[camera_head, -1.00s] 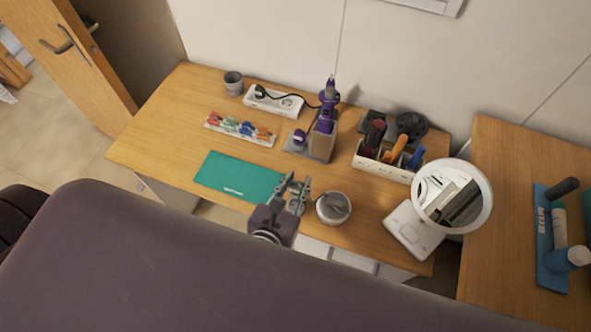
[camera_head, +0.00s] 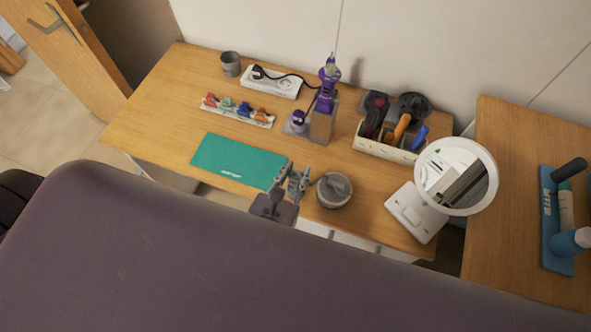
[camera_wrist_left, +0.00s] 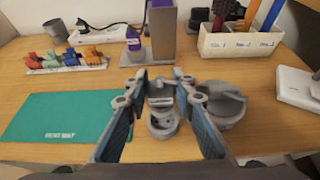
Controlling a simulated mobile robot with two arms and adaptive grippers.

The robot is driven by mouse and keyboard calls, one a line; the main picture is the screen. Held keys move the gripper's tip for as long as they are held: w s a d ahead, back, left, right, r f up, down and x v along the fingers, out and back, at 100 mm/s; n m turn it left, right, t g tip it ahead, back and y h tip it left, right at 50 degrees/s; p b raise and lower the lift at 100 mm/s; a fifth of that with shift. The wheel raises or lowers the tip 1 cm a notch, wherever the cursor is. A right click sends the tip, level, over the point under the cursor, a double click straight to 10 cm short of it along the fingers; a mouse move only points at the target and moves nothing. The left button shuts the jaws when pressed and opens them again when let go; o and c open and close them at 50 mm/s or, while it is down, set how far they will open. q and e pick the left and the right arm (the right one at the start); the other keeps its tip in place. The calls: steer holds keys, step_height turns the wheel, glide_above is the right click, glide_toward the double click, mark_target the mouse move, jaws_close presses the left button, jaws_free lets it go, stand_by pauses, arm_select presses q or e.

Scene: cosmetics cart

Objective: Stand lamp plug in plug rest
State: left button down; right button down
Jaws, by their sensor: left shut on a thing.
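My left gripper (camera_head: 290,178) is over the front edge of the desk, between the green mat and a grey round bowl. In the left wrist view its two fingers (camera_wrist_left: 158,92) reach forward and are shut on a small grey piece with a round face (camera_wrist_left: 162,122), which looks like the lamp plug. The fingers hide part of it. The grey bowl (camera_head: 334,190) stands just right of the gripper with something grey inside; it also shows in the wrist view (camera_wrist_left: 228,110). Which thing is the plug rest I cannot tell. My right gripper is not in view.
The green mat (camera_head: 238,161) lies left. Behind are a colourful clip rack (camera_head: 237,112), a white power strip (camera_head: 270,84), a grey cup (camera_head: 230,63) and a purple tool on its stand (camera_head: 322,122). A tool box (camera_head: 388,153) and a round mirror lamp (camera_head: 418,212) stand right.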

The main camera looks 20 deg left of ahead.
mark_target(295, 183)
arm_select(q)
steer(key=shift+f, duration=0.55)
stand_by(0.5)
steer(key=shift+p, duration=0.6)
stand_by(1.0)
steer(key=shift+f+b, duration=1.3)
steer(key=shift+f, duration=0.55)
steer(key=c, duration=1.5)
jaws_free()
steer(key=shift+c, duration=0.2)
steer(key=shift+s, duration=0.1)
